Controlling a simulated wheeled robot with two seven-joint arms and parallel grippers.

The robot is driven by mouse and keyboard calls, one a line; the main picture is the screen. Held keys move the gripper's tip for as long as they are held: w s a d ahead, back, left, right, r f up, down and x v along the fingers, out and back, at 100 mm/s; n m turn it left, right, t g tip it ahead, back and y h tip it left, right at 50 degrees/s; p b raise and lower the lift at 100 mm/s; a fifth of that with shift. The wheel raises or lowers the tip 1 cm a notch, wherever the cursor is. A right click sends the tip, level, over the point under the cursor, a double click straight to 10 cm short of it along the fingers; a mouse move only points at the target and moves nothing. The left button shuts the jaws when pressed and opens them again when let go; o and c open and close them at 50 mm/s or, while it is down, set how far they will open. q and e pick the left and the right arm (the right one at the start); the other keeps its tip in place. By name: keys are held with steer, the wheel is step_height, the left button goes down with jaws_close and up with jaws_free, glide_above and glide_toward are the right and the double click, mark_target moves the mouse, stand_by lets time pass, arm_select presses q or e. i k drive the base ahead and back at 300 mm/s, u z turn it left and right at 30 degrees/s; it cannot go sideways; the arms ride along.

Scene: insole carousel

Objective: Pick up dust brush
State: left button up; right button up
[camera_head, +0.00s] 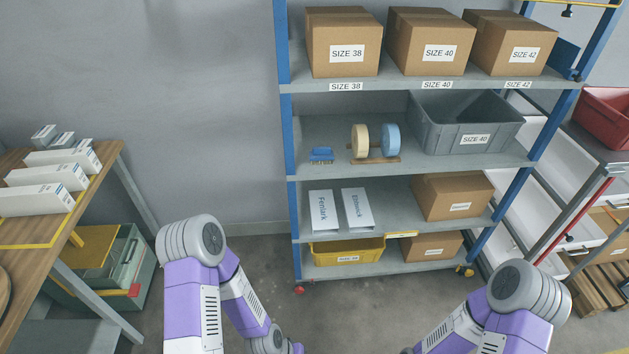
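The dust brush (321,153) appears to be the small blue object on the second shelf from the top, near the left blue post. It looks blue with short bristles beneath, and fine detail is too small to tell. Nothing touches it from above. My two arms come in at the bottom left and bottom right, well in front of and below that shelf. Both grippers are outside the picture, below its lower edge.
Right of the brush stand a tape holder (375,144) with two rolls and a grey crate (450,128). The rack (283,60) has upright blue posts and cardboard boxes (343,41) on top. A wooden table (95,190) stands left.

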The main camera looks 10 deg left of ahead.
mark_target(324, 155)
steer(key=u, duration=0.6)
steer(key=i, duration=0.6)
steer(key=u, duration=0.4)
